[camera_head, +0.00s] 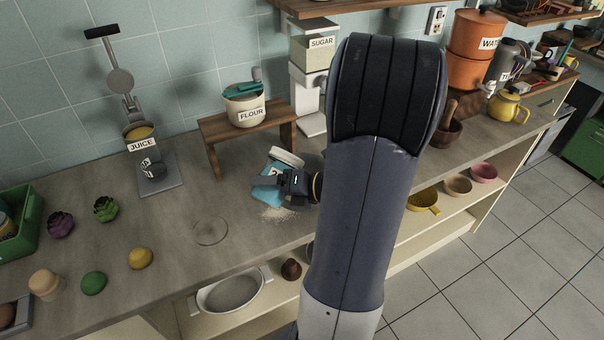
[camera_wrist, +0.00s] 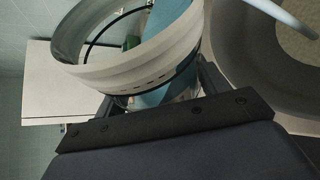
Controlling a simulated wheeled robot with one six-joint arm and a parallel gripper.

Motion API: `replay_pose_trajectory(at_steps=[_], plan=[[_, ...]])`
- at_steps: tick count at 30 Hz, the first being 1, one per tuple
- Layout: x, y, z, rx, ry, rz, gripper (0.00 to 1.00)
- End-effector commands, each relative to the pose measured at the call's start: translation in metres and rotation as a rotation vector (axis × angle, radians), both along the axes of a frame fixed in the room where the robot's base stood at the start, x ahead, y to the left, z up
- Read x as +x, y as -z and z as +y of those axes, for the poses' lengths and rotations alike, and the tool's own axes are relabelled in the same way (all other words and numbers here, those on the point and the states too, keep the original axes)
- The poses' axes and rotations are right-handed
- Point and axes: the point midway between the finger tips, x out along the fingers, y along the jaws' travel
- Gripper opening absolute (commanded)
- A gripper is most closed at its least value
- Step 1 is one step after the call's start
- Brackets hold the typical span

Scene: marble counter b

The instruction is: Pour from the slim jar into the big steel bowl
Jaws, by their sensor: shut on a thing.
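The slim jar (camera_head: 268,192) has a blue label and a pale rim. My gripper (camera_head: 290,182) is shut on it, and it looks tilted in the head view. In the wrist view the jar's wide pale rim (camera_wrist: 125,75) faces the camera; its contents are not visible. A wide grey round vessel (camera_wrist: 235,50), perhaps the big steel bowl, lies at the right of the wrist view, with pale grainy matter inside. In the head view I cannot clearly pick out that bowl. A pale grainy patch (camera_head: 278,214) shows just below the jar; whether it lies in a vessel is unclear.
A clear shallow dish (camera_head: 210,231) lies left of the jar. A wooden stand (camera_head: 215,135) with a flour pot (camera_head: 244,105) is behind. My arm hides the counter at right.

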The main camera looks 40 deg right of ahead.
Motion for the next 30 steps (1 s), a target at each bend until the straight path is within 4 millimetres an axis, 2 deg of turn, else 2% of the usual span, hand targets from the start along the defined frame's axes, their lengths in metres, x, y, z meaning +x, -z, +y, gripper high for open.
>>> replay_pose_trajectory(at_steps=[30], plan=[[0.0001, -0.0002, 0.0004, 0.068, 0.000, 0.017, 0.30]])
